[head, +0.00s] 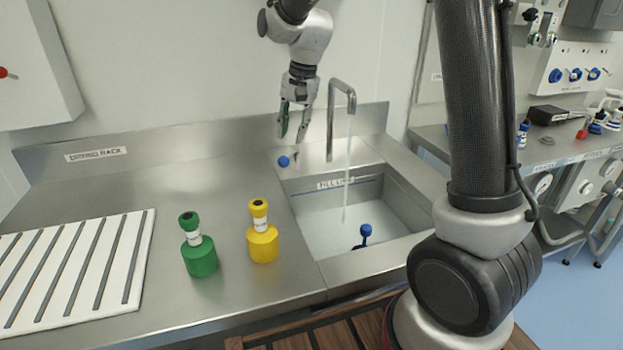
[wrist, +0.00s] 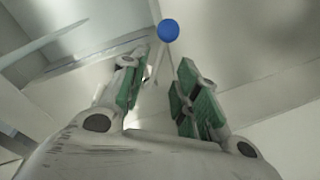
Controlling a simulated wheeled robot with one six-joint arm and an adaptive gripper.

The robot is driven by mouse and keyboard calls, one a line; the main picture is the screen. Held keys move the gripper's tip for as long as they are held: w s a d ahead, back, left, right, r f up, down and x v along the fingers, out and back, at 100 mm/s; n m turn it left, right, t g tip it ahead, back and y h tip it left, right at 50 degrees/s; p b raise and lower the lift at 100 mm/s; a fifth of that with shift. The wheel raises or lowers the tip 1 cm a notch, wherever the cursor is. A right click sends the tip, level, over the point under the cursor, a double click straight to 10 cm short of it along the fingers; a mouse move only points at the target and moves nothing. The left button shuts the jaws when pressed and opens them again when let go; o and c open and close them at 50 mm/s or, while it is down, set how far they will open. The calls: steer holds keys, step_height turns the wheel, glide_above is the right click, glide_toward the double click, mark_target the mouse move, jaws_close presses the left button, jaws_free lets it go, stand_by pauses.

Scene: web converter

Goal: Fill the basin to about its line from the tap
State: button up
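The tap (head: 333,120) stands behind the sink, and a stream of water (head: 347,180) falls from its spout into the basin (head: 408,205). A dark line with a label (head: 336,183) runs along the basin's back wall, and the pale water surface (head: 318,232) lies below it. A blue ball-ended tap handle (head: 284,162) sits left of the tap. My gripper (head: 293,136) points down above the handle, open and apart from it. In the wrist view, the blue knob (wrist: 168,31) shows beyond the two green-padded fingers, with nothing between them.
A blue-topped object (head: 364,232) is in the basin near its front. A green bottle (head: 199,250) and a yellow bottle (head: 262,235) stand on the steel counter left of the sink. A white slatted drying rack (head: 75,265) lies at far left.

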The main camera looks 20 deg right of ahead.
mark_target(288, 155)
steer(key=f, duration=0.4)
steer(key=a+f, duration=0.1)
steer(key=f, duration=0.2)
steer(key=shift+w+a, duration=0.1)
steer(key=shift+w, duration=0.3)
jaws_close()
